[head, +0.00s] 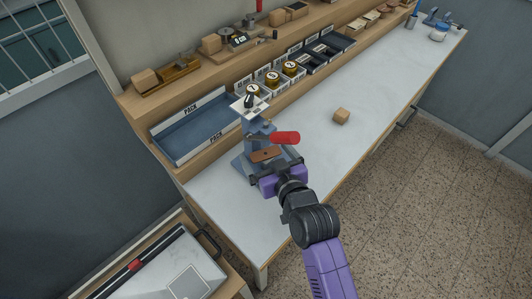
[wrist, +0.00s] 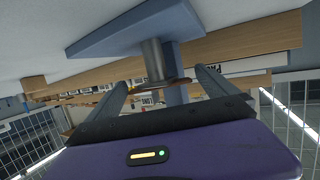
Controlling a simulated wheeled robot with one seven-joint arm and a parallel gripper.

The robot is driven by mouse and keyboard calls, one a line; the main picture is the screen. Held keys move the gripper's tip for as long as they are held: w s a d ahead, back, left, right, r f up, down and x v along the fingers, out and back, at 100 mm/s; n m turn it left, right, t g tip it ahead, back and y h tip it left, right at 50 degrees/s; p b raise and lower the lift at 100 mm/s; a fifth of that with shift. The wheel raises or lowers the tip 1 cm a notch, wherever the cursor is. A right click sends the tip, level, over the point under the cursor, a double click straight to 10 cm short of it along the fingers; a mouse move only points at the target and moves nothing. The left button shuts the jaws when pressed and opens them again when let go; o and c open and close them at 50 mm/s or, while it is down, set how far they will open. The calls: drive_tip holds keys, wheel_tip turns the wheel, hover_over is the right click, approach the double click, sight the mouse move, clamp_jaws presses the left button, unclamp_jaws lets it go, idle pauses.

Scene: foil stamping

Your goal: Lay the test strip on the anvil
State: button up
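The stamping press (head: 252,132) stands on the bench with a red lever handle (head: 285,138). A small brown strip (head: 265,155) with a dark spot lies flat low at the front of the press, seemingly on the anvil. In the wrist view a grey metal post (wrist: 154,60) rises from the press's blue base (wrist: 130,32); a thin brown edge (wrist: 178,80) shows at its end. My gripper (wrist: 162,78) is open, its two fingers apart on either side of the post and brown edge. Whether a finger touches the strip cannot be told.
A blue tray marked PACK (head: 190,127) stands behind and left of the press. Several bins with round brass pieces (head: 273,78) line the back.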

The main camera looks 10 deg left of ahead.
drive_tip(key=shift+r, duration=0.2)
drive_tip(key=v, duration=1.2)
drive_tip(key=shift+b, duration=0.35)
drive_tip(key=shift+m+t+h, duration=0.3)
drive_tip(key=shift+m+h, duration=0.4)
drive_tip(key=shift+h, duration=0.1)
drive_tip(key=s+d+f, duration=0.2)
drive_tip(key=s+d, duration=0.1)
drive_tip(key=s+d+f, duration=0.1)
drive_tip(key=s+d, duration=0.1)
drive_tip(key=shift+d+f, duration=0.15)
drive_tip(key=shift+d, duration=0.05)
drive_tip(key=s+d+r+m+h, duration=0.1)
drive_tip(key=s+d, duration=0.3)
drive_tip(key=s, duration=0.4)
drive_tip(key=s+d+r+m+t+h, duration=0.1)
drive_tip(key=s+d+r+m+h, duration=0.1)
drive_tip(key=s+d, duration=0.3)
drive_tip(key=s+d+r+m+h, duration=0.1)
drive_tip(key=s+d, duration=0.4)
drive_tip(key=s, duration=0.7)
drive_tip(key=shift+r+h, duration=0.55)
drive_tip(key=shift+h, duration=0.15)
